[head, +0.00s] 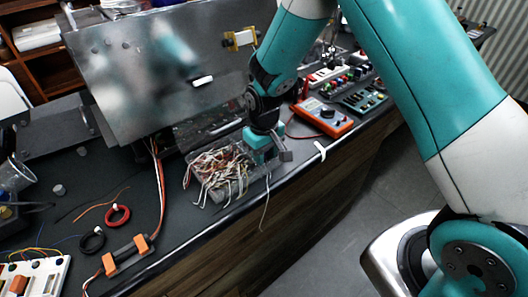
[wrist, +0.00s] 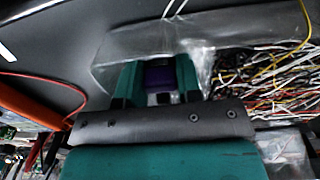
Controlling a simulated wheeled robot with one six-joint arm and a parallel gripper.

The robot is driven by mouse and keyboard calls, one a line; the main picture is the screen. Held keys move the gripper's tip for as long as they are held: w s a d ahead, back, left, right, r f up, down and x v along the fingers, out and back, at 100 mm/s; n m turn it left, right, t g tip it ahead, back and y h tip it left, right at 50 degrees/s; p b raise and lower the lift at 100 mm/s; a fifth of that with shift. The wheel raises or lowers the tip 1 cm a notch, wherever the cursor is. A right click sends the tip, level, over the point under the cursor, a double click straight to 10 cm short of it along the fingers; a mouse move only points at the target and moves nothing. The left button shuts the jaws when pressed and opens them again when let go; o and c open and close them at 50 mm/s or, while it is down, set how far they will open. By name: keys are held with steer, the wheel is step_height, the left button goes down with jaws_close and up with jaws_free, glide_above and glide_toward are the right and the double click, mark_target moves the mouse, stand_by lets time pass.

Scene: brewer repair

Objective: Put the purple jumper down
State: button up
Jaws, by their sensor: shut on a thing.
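The purple jumper (wrist: 158,76) shows between the teal fingers of my gripper in the wrist view. My gripper (wrist: 157,88) is shut on it. Below and around it is a greyish, glossy surface that looks like clear plastic. I cannot tell whether the jumper touches anything below. In the head view my gripper (head: 264,147) is low over the bench, close beside the right end of a clear tray of loose wires (head: 220,172). The jumper cannot be made out there.
An orange multimeter (head: 322,116) lies right of my gripper, with coloured modules behind it. A tilted metal panel (head: 150,70) stands behind the tray. The bench's front edge is close. Red and black rings (head: 117,216) lie to the left.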

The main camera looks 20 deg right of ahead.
steer(key=shift+f, duration=0.2)
steer(key=o, duration=0.6)
steer(key=shift+r, duration=0.1)
step_height(320, 180, up, 12)
steer(key=b, duration=0.3)
steer(key=s+a+r+n+y, duration=0.1)
steer(key=s+r, duration=0.2)
steer(key=s, duration=0.5)
steer(key=s+a+r+n+y, duration=0.1)
steer(key=s+r, duration=0.3)
steer(key=s, duration=0.4)
steer(key=s+a+r+n+y, duration=0.1)
steer(key=s+a+r+y, duration=0.1)
steer(key=s, duration=0.6)
steer(key=shift+s+a+r+n, duration=0.3)
steer(key=shift+s+a+r, duration=0.1)
steer(key=shift+r, duration=0.5)
